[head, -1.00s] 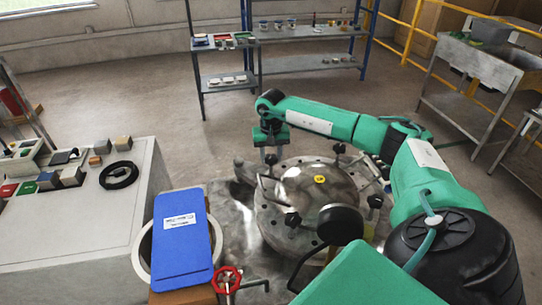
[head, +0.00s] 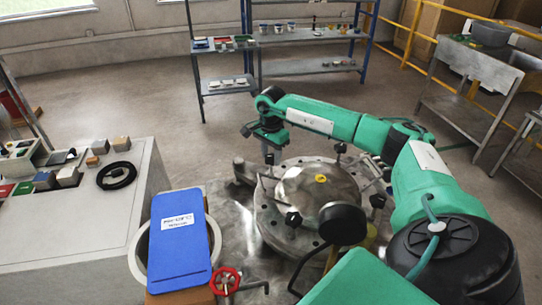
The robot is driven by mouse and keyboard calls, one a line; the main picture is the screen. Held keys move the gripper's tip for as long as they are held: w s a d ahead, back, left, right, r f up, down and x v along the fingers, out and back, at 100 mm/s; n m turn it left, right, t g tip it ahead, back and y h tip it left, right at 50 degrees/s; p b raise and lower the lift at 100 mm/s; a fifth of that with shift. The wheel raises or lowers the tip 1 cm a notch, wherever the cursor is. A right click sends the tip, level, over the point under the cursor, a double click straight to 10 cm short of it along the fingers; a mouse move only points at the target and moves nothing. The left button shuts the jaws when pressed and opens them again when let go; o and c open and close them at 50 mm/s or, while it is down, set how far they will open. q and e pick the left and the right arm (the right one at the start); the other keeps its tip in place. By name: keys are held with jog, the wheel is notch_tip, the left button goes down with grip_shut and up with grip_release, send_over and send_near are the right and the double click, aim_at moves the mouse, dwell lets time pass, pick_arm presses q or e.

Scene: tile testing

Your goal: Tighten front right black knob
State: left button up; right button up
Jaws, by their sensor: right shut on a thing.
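A round steel vessel with a domed lid (head: 318,192) stands in the middle, with a yellow mark on top. Black knobs sit around its rim: one at the front left (head: 293,219), one at the front right (head: 377,200) and one at the back (head: 340,147). My right gripper (head: 268,146) is at the rim's back left in the picture, pointing down over a metal post (head: 270,159). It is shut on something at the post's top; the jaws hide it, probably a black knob. My left gripper is out of view.
A large black disc (head: 342,224) stands before the lid. A blue panel (head: 180,238) and a red valve wheel (head: 226,280) are at the front. A grey bench (head: 70,225) with a black cable coil (head: 117,175) is left; shelves (head: 310,72) are behind.

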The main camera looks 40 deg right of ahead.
jog(key=m, duration=0.6)
jog(key=shift+m, duration=0.4)
dwell(0.4)
